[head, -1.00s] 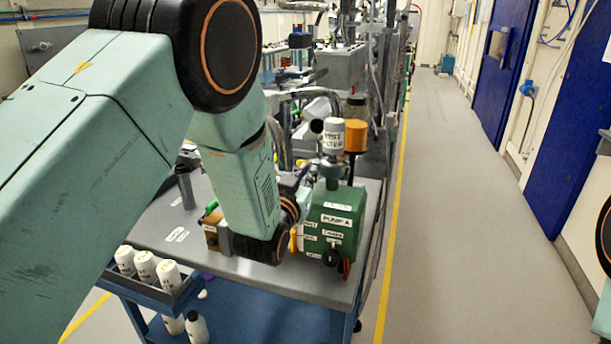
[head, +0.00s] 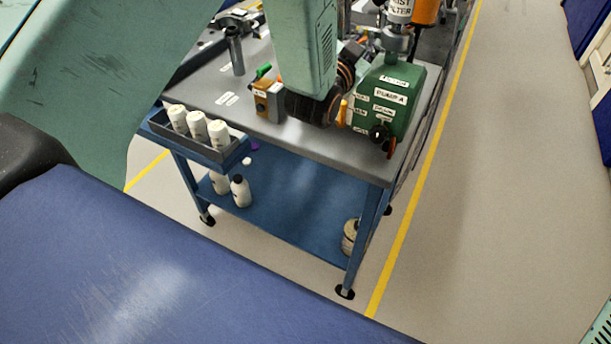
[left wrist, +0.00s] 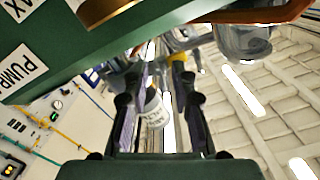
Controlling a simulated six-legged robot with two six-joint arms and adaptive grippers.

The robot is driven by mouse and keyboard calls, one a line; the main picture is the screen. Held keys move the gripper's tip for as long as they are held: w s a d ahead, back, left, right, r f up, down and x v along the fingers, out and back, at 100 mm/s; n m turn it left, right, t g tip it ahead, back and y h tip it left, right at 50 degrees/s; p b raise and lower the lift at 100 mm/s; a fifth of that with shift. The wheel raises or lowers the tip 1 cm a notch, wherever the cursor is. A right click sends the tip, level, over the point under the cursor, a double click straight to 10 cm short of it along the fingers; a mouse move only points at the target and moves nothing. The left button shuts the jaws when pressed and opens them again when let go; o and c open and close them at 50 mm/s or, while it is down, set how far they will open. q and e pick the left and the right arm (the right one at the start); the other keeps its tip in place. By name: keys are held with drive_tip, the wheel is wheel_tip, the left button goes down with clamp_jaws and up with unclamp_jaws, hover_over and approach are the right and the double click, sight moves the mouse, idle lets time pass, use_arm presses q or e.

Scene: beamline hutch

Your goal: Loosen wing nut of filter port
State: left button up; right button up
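The green pump (head: 395,98), labelled PUMP A, stands at the right end of the grey cart top in the head view. A white mist filter (head: 400,10) sits above it, cut by the top edge. My left wrist is close to the pump's left side and hides its own fingers there. In the left wrist view my left gripper (left wrist: 158,75) is open, with a clear gap between its fingers. The pump (left wrist: 75,65) fills the upper left there. A white labelled cylinder (left wrist: 156,108) shows in the gap, apparently beyond the fingers. I cannot make out the wing nut. My right gripper is out of view.
The cart top (head: 330,143) holds a small orange-brown block (head: 267,100) left of my wrist. A grey tray (head: 215,153) with white bottles hangs on the near left side. A bottle (head: 241,191) stands on the lower blue shelf. The floor right of the cart is clear.

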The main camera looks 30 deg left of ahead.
use_arm(q)
drive_tip(key=m, duration=0.4)
drive_tip(key=shift+m, duration=0.4)
drive_tip(key=m, duration=0.5)
drive_tip(key=shift+a+r, duration=0.1)
drive_tip(key=shift+r, duration=0.05)
drive_tip(key=m+p, duration=0.1)
drive_tip(key=m, duration=0.4)
drive_tip(key=shift+r, duration=0.1)
drive_tip(key=m, duration=0.5)
drive_tip(key=shift+r+m+p, duration=0.1)
drive_tip(key=shift+m+p, duration=0.2)
drive_tip(key=shift+p, duration=0.1)
drive_tip(key=s, duration=0.8)
drive_tip(key=s+a+f+n+g+b, duration=0.1)
drive_tip(key=s+f+n+g, duration=0.1)
drive_tip(key=f, duration=0.5)
drive_tip(key=s+a+f+n+g+b, duration=0.1)
drive_tip(key=s+f+n+g, duration=0.2)
drive_tip(key=s+f+n, duration=0.2)
drive_tip(key=s+a+f+n+g+y+b, duration=0.1)
drive_tip(key=s+f+n, duration=0.3)
drive_tip(key=f, duration=0.7)
drive_tip(key=shift+s+f+g+b, duration=0.2)
drive_tip(key=shift+s+g+b, duration=0.25)
drive_tip(key=shift+g, duration=0.45)
drive_tip(key=shift+w, duration=0.15)
